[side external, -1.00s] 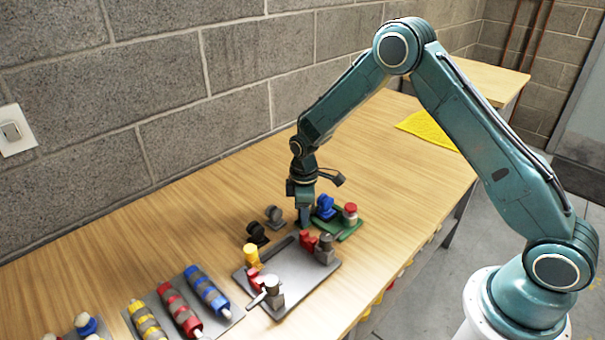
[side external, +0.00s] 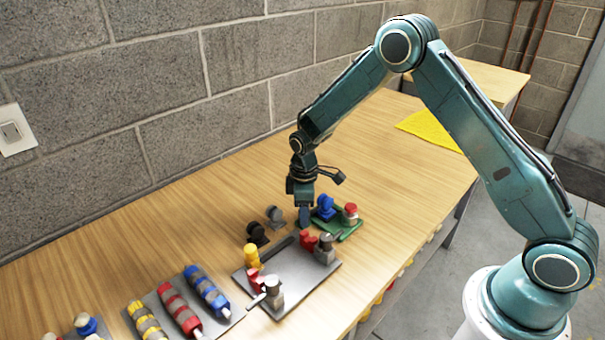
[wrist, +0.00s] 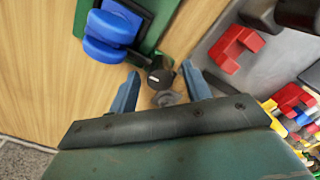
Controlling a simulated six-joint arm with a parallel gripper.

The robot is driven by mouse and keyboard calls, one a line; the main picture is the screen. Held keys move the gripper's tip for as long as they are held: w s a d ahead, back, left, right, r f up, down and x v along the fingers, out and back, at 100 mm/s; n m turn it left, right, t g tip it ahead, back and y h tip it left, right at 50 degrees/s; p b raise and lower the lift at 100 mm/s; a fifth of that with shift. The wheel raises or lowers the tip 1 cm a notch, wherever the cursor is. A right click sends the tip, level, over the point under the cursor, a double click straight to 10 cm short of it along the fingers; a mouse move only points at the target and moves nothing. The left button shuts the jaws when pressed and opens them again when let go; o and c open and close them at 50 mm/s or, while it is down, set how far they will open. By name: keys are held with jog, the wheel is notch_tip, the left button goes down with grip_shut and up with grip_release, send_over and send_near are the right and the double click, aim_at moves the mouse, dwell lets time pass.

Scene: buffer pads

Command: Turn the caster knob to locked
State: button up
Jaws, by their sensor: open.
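My gripper (side external: 304,220) is low over the table, beside the green plate (side external: 350,229). In the wrist view its two blue fingers (wrist: 160,72) are open. A black knob-like part (wrist: 157,82) with a small white mark shows between them, with a grey round piece (wrist: 167,99) just below it. The fingers appear apart from it on both sides. I cannot tell whether this is the caster knob or which way it is set. In the side view the gripper hides this spot. Two dark caster-like pieces (side external: 257,233) (side external: 274,214) stand left of the gripper.
The green plate carries a blue part (side external: 325,206) and a red-topped part (side external: 350,211). A grey plate (side external: 300,274) with red, yellow and metal fittings lies in front. Striped cylinders (side external: 179,309) lie at the front left. The table is clear toward the wall.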

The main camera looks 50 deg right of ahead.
notch_tip(320, 180, up, 13)
dwell(0.6)
jog(key=shift+r, duration=0.1)
jog(key=s+r+m+t, duration=0.3)
jog(key=s+r+m, duration=0.1)
jog(key=s+r, duration=1.1)
jog(key=s+r+m+t, duration=0.1)
jog(key=s+m, duration=0.1)
jog(key=s, duration=0.6)
jog(key=s+d+r+m+t, duration=0.1)
jog(key=s+m, duration=0.1)
jog(key=s, duration=0.6)
jog(key=shift+s+m+t, duration=0.25)
jog(key=shift+m+t, duration=0.05)
jog(key=shift+m, duration=0.1)
